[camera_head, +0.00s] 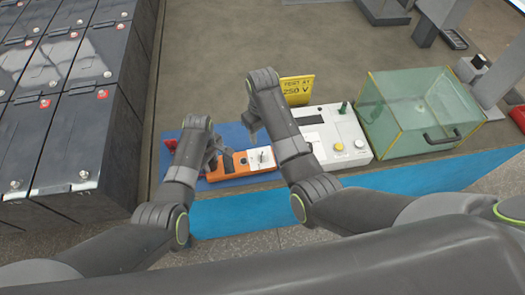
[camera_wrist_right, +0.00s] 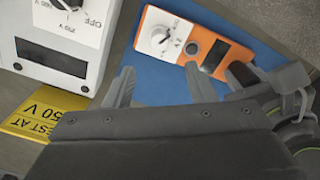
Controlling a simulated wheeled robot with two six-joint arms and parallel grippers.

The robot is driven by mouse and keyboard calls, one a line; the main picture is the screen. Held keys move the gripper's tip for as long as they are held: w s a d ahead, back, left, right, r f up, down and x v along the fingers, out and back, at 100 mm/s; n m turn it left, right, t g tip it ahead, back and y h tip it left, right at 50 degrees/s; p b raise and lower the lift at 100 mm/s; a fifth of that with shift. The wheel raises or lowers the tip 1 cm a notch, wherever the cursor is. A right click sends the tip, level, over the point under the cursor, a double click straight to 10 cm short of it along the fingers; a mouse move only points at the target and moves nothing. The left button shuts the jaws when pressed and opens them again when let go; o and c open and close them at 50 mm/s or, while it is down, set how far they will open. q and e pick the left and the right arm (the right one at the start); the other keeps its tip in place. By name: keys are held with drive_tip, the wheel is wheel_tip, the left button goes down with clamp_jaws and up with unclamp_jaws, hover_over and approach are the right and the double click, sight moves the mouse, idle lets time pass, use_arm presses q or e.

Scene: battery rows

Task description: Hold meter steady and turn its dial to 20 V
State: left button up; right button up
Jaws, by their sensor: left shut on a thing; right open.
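The orange meter (camera_head: 242,172) lies on a blue mat (camera_head: 237,133) near the table's front edge. It has a dark display and a white dial panel. Its white dial (camera_wrist_right: 161,38) shows in the right wrist view; the scale marks are too small to read surely. My left gripper (camera_head: 213,160) is shut on the meter's left, display end. It also shows in the right wrist view (camera_wrist_right: 285,82), at the meter's far end from the dial. My right gripper (camera_head: 254,136) is open and empty above the mat, close behind the dial panel; its fingers are apart from the dial (camera_wrist_right: 180,72).
A white instrument box (camera_head: 335,135) with knobs stands right of the meter. A yellow sign (camera_head: 297,90) reading 250 V is behind it. A green glass box (camera_head: 415,110) stands further right. Rows of black batteries (camera_head: 75,140) fill the left. Table behind is mostly clear.

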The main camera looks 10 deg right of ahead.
sight(263, 152)
wheel_tip(263, 152, down, 12)
drive_tip(key=shift+r, duration=0.2)
idle(0.4)
drive_tip(key=c, duration=1)
